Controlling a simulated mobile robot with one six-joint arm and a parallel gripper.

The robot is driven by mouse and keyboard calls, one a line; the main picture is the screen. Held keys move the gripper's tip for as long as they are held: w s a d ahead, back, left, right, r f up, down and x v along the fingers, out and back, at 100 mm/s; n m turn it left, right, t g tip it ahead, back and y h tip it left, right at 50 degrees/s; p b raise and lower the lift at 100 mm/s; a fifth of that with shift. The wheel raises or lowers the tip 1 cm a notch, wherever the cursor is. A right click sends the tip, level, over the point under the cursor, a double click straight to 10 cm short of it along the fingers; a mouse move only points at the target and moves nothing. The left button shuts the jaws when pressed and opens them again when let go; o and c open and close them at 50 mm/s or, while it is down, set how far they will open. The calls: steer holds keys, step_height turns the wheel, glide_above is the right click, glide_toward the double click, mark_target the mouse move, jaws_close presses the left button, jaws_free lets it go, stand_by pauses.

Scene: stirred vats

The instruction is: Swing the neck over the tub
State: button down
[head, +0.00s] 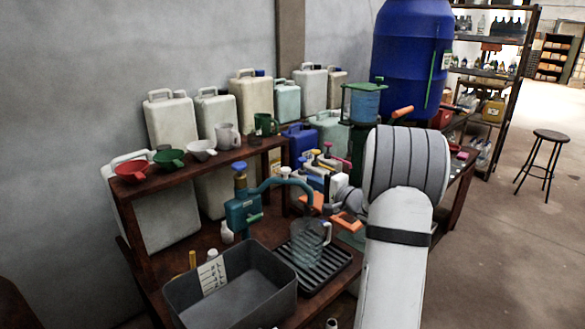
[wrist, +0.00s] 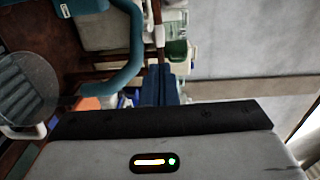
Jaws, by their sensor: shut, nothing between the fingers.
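The teal neck (head: 285,181) arches from the teal tap body (head: 243,212) to the right, and its free end is above the clear jug (head: 309,245). It also shows as a curved tube in the wrist view (wrist: 129,60). The grey tub (head: 217,293) stands in front of the tap body, left of the jug; the neck's end is not over it. My gripper's dark shut fingers (wrist: 163,72) show in the wrist view, empty, beside the neck and apart from it. In the head view my arm comes from the lower right, and the fingers are hard to make out.
The jug stands on a black ribbed drip tray (head: 338,268). A white marked card (head: 212,275) stands at the tub's back wall. Small bottles (head: 325,160) crowd near my wrist. Open floor lies right.

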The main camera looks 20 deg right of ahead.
steer(key=shift+w+d+m+h, duration=0.1)
steer(key=shift+d+m+h, duration=0.2)
steer(key=shift+d+h, duration=0.3)
steer(key=p+x, duration=0.3)
steer(key=x, duration=0.7)
steer(key=shift+r, duration=0.2)
